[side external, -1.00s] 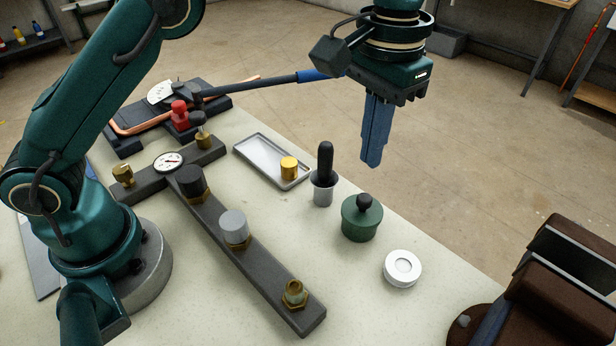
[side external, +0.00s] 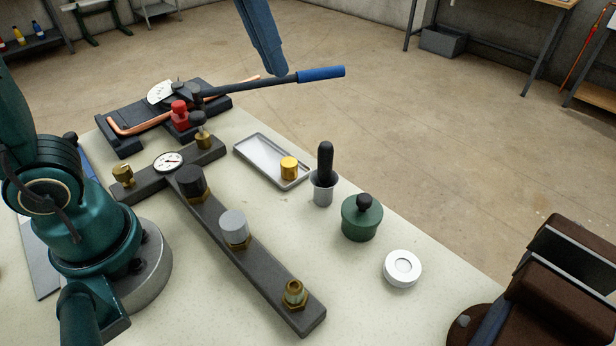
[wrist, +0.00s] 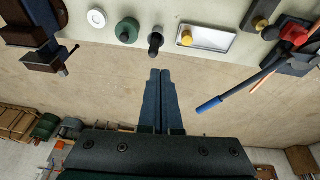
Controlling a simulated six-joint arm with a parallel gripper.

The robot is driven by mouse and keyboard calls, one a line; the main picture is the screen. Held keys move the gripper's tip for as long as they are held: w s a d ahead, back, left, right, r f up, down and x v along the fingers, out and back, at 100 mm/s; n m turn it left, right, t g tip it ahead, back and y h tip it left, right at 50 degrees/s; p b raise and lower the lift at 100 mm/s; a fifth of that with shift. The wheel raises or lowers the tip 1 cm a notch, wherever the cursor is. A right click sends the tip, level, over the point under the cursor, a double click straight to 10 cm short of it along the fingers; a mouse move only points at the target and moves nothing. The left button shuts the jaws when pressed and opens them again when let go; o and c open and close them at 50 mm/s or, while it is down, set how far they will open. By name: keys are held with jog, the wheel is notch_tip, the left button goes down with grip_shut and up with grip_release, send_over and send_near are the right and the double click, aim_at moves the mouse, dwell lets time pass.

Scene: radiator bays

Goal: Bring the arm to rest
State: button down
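My gripper (side external: 272,70) is raised at the top of the side view, with only its blue fingers showing there. In the wrist view its fingers (wrist: 160,73) lie side by side, shut with nothing between them. In the side view the fingertips appear in front of or behind the blue-handled lever (side external: 320,74); I see no sign of contact in the wrist view, where the lever (wrist: 225,98) is off to the right.
On the bench stand a dark manifold bar (side external: 262,265) with fittings, a metal tray (side external: 258,150) with a yellow cap (side external: 289,168), a black-handled tool in a cup (side external: 324,185), a green pot (side external: 360,220) and a white disc (side external: 402,268). A brown vise (side external: 565,280) is at right.

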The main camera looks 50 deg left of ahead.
jog(key=s+a+f+t, duration=0.2)
jog(key=s+a+f, duration=0.2)
jog(key=s+f, duration=0.5)
jog(key=shift+f+y, duration=0.2)
jog(key=shift+y, duration=0.1)
